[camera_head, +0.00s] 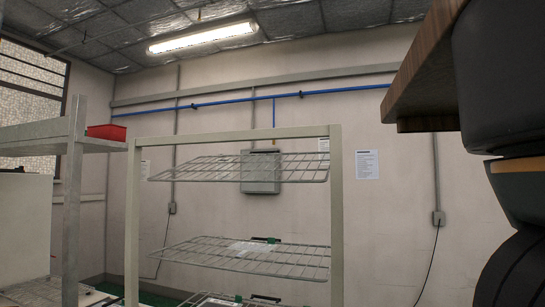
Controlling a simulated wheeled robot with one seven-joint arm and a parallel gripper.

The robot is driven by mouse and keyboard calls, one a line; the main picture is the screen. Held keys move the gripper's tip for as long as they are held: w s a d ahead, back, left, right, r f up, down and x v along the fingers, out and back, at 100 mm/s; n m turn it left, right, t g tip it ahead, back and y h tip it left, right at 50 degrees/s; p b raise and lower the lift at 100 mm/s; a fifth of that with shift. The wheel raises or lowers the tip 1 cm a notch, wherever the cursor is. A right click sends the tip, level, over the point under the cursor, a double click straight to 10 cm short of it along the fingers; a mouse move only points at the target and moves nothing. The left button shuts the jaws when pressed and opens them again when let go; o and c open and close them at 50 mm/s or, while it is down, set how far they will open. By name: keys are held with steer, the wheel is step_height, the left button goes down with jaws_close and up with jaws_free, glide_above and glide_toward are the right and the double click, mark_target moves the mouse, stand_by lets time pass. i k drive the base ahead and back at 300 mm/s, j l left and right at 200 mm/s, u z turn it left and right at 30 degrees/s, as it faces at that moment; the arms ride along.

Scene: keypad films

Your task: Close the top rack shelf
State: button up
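A pale, open-framed rack (335,220) stands in the middle of the head view. Its top shelf (240,170) is a wire grid between the two uprights, a little below the top bar. I cannot tell from this one view how far it is slid out. A second wire shelf (290,262) sits lower in the same frame and looks similar. A small part of a third shelf (225,300) shows at the bottom edge. My gripper is not in this view.
A grey metal rack with a red bin (107,132) stands at the left. A wooden panel edge (425,60) juts in at the upper right, beside large dark rounded parts that look like my arm. A grey wall box (260,187) hangs behind the rack.

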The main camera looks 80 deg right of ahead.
mark_target(259, 152)
steer(key=k+l, duration=0.1)
steer(key=l, duration=0.8)
steer(key=k+l, duration=0.1)
steer(key=l, duration=0.8)
steer(key=k+l, duration=0.1)
steer(key=l, duration=0.8)
steer(key=l+z, duration=0.25)
steer(key=l, duration=0.2)
steer(key=l+z, duration=0.25)
steer(key=l, duration=0.15)
steer(key=z, duration=0.65)
